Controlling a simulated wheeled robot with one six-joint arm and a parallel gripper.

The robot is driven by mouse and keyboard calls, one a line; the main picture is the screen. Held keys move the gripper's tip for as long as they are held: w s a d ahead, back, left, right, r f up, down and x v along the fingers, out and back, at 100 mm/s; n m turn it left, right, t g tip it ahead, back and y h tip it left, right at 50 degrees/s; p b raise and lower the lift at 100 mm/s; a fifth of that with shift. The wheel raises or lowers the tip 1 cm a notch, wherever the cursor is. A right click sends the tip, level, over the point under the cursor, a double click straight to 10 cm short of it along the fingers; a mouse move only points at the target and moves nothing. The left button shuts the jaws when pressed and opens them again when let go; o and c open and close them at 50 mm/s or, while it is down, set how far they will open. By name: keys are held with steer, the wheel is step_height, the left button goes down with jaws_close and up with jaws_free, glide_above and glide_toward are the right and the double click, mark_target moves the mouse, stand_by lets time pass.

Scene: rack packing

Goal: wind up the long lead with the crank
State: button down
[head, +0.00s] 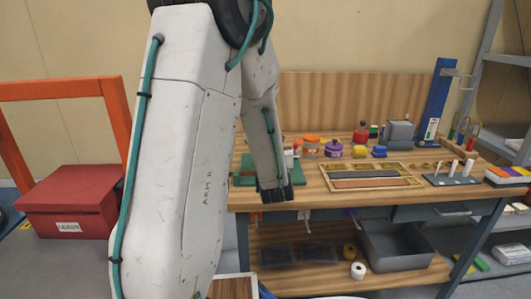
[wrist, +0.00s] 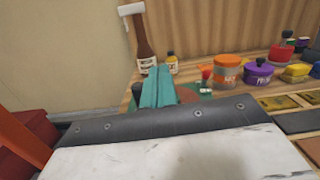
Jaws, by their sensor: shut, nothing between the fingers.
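A red lidded box (head: 72,203) stands at the left in the head view. Its white label seems to read "LEADS". An orange frame (head: 50,88) stands at it. Parts of the box (wrist: 38,130) and the frame (wrist: 14,128) show at the left edge of the wrist view. I cannot make out a long lead or a crank in either view. My gripper (wrist: 160,72) shows as two teal fingers side by side, shut and empty. It points toward the left end of the workbench. In the head view my arm hides much of the middle.
The wooden workbench (head: 290,198) holds an orange-lidded jar (head: 310,147), a purple-lidded jar (head: 334,149), a sectioned tray (head: 408,170) and a blue upright (head: 436,100). A brown bottle (wrist: 143,45) stands beyond my fingers. A grey bin (head: 395,255) sits on the lower shelf. Metal shelving is at the right.

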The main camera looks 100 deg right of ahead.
step_height(320, 180, up, 7)
steer(key=s+d+n+t+y, duration=0.2)
steer(key=n+t+y, duration=0.3)
steer(key=n+t, duration=0.45)
steer(key=s+a+f+g+y, duration=0.2)
steer(key=s+a+f+y, duration=0.1)
steer(key=s+a+y, duration=0.4)
steer(key=shift+t+y, duration=0.25)
steer(key=shift+y, duration=0.15)
steer(key=x, duration=0.4)
steer(key=w+r+x, duration=0.1)
steer(key=x, duration=0.4)
steer(key=w+d+r+x, duration=0.1)
steer(key=x, duration=0.3)
steer(key=shift+w+d+f, duration=0.15)
steer(key=shift+w, duration=0.1)
steer(key=shift+w+d, duration=0.35)
steer(key=shift+w+m, duration=0.1)
steer(key=shift+m, duration=0.15)
